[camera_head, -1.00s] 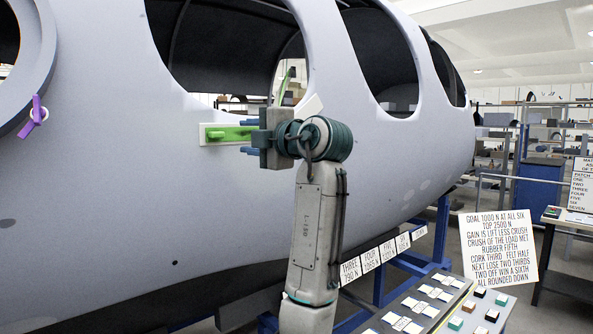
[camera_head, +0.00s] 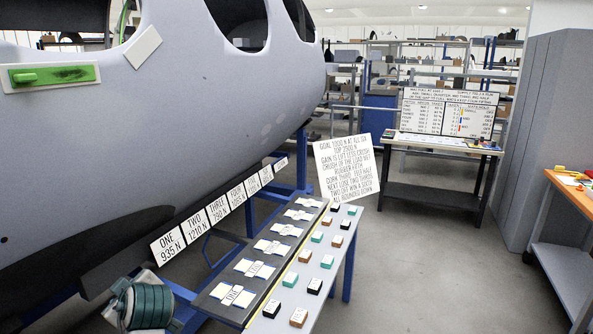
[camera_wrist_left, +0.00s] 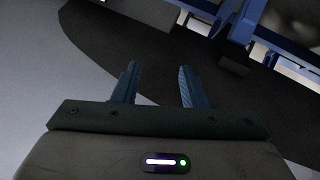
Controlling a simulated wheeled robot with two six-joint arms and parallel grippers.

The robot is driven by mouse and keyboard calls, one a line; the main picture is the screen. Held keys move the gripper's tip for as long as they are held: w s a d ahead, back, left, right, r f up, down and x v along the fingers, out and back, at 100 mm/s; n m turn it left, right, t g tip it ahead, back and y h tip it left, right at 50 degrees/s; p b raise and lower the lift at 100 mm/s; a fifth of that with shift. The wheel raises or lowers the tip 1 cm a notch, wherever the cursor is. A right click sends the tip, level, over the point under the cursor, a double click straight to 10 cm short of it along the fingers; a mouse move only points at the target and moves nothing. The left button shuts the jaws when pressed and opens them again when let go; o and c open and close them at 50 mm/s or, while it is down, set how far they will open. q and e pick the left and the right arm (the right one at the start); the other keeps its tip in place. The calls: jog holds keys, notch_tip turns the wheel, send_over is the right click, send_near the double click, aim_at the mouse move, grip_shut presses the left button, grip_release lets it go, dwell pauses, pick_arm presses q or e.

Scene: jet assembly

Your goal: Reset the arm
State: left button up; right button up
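My left gripper (camera_wrist_left: 158,84) shows in the left wrist view with its two blue fingers apart and nothing between them. Past the fingers are the grey fuselage skin, a dark patch and blue frame beams. In the head view a teal joint of my arm (camera_head: 147,305) shows at the lower left beside the fuselage (camera_head: 180,110); its fingers are not visible there. My right gripper is not in view.
A sloped bench (camera_head: 225,295) with labelled pads and small coloured blocks stands right of the fuselage. A white sign (camera_head: 347,167) stands behind it. A dark table (camera_head: 432,195) and an orange-topped cart (camera_head: 565,250) are farther right. The grey floor between is clear.

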pick_arm(q)
jog(key=s+d+f+m+g+h, duration=0.25)
jog(key=s+f+m, duration=0.25)
jog(key=s+f, duration=0.45)
jog(key=s+d+f+m+g+h, duration=0.1)
jog(key=s+d+f+m+h, duration=0.35)
jog(key=s, duration=0.75)
jog(key=s+d+f+m+g+h, duration=0.1)
jog(key=s+d+f+m, duration=0.1)
jog(key=s+f+m, duration=0.6)
jog(key=s+a+f+n+g, duration=0.1)
jog(key=s+f, duration=0.1)
jog(key=f, duration=1.4)
jog(key=s+a+f+n+g, duration=0.1)
jog(key=s+f+n, duration=0.1)
jog(key=f, duration=1.4)
jog(key=s+a+f, duration=0.1)
jog(key=s+f, duration=1.7)
jog(key=shift+a+f+g, duration=0.25)
jog(key=shift+g, duration=0.1)
jog(key=shift+w, duration=0.1)
